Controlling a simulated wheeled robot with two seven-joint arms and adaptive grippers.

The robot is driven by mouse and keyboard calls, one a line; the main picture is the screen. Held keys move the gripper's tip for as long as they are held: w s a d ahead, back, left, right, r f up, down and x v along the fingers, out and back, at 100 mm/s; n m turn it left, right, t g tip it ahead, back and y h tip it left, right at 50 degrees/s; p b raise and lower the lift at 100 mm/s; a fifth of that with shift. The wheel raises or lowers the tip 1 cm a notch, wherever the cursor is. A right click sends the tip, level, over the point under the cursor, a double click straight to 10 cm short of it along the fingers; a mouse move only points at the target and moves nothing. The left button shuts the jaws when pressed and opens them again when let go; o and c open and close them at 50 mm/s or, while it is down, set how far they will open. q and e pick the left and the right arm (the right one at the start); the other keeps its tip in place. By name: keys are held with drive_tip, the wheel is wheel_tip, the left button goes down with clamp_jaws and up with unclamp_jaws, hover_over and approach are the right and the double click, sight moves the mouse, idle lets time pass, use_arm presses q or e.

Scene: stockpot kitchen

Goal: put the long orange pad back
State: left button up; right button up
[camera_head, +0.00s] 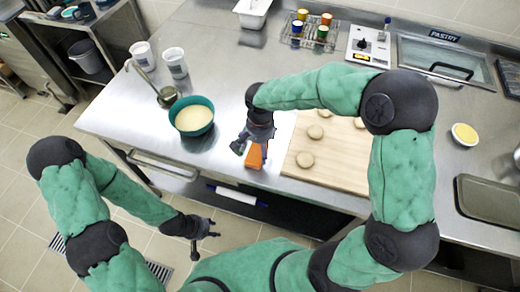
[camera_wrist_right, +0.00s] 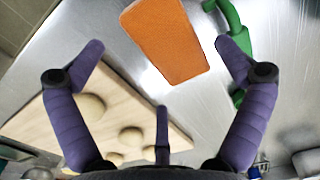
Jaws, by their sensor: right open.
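The long orange pad (camera_head: 256,157) lies on the steel counter near its front edge, just left of the wooden board. In the right wrist view the pad (camera_wrist_right: 166,40) shows as a flat orange block beyond the fingertips, its far end cut off by the frame. My right gripper (camera_head: 257,141) is above the pad, its purple fingers spread wide with nothing between them. My left gripper (camera_head: 207,229) hangs empty in front of the counter, over the floor, its fingers apart.
A green-handled thing (camera_wrist_right: 234,28) lies close beside the pad. The wooden board (camera_head: 346,170) with several dough rounds is to the right. A teal bowl (camera_head: 194,116) stands to the left. A rack of colored jars (camera_head: 310,30) and a scale (camera_head: 368,45) stand at the back.

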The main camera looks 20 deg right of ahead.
sight(260, 153)
wheel_tip(260, 153, up, 8)
drive_tip(key=p, duration=0.1)
drive_tip(key=shift+f, duration=0.1)
idle(1.4)
